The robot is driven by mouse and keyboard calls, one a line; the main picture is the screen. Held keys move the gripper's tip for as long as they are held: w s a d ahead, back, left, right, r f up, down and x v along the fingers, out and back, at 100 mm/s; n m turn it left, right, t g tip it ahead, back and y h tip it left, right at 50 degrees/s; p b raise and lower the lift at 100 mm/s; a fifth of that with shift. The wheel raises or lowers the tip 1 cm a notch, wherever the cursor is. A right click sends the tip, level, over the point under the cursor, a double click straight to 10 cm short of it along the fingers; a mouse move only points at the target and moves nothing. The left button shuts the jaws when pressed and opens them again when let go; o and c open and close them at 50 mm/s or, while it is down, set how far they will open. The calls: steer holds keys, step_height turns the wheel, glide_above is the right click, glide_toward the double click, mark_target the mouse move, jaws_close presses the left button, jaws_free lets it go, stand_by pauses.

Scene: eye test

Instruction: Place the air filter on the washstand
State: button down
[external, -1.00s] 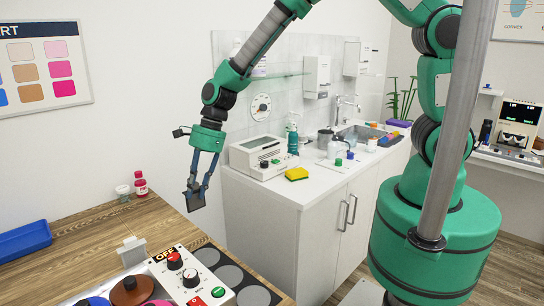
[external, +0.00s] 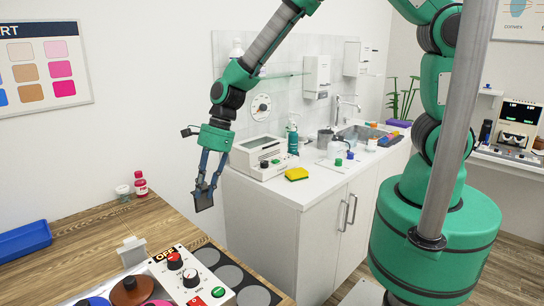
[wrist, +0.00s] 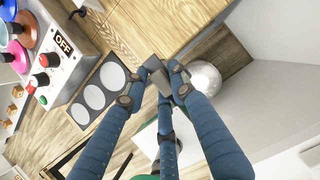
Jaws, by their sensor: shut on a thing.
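My gripper (external: 207,186) hangs in the air between the wooden table and the washstand. It is shut on a small, dark grey, flat piece, which I take to be the air filter (external: 203,199). In the wrist view the same grey piece (wrist: 160,80) sits between the fingertips, and they partly cover it. The washstand (external: 322,184) is the white counter with cabinet doors and a sink (external: 358,132), right of my gripper. The held piece is apart from it, in front of its left end and lower than its top.
On the washstand's near end stand a white device (external: 262,156) and a yellow sponge (external: 297,174); bottles stand farther back. Its front edge has some bare room. The wooden table (external: 95,232) holds a control box (external: 190,277) and a blue tray (external: 24,240).

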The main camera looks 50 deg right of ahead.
stand_by(0.3)
step_height(320, 180, up, 14)
steer(key=w+d+m+t+p, duration=0.1)
steer(key=w+d+m, duration=0.3)
steer(key=d, duration=0.6)
steer(key=w+d+m+t+h, duration=0.1)
steer(key=w+d, duration=0.6)
steer(key=d, duration=0.3)
steer(key=w+d+m+t+p, duration=0.1)
steer(key=w+d+m, duration=0.3)
steer(key=d, duration=0.6)
steer(key=s+d+m+t+h+p, duration=0.2)
steer(key=d+m, duration=0.6)
steer(key=d, duration=3.4)
step_height(320, 180, down, 11)
steer(key=h, duration=0.1)
steer(key=shift+s+d+m+g+h, duration=0.15)
steer(key=shift+d+m+g+h, duration=0.15)
steer(key=shift+d, duration=0.05)
steer(key=shift+r, duration=0.1)
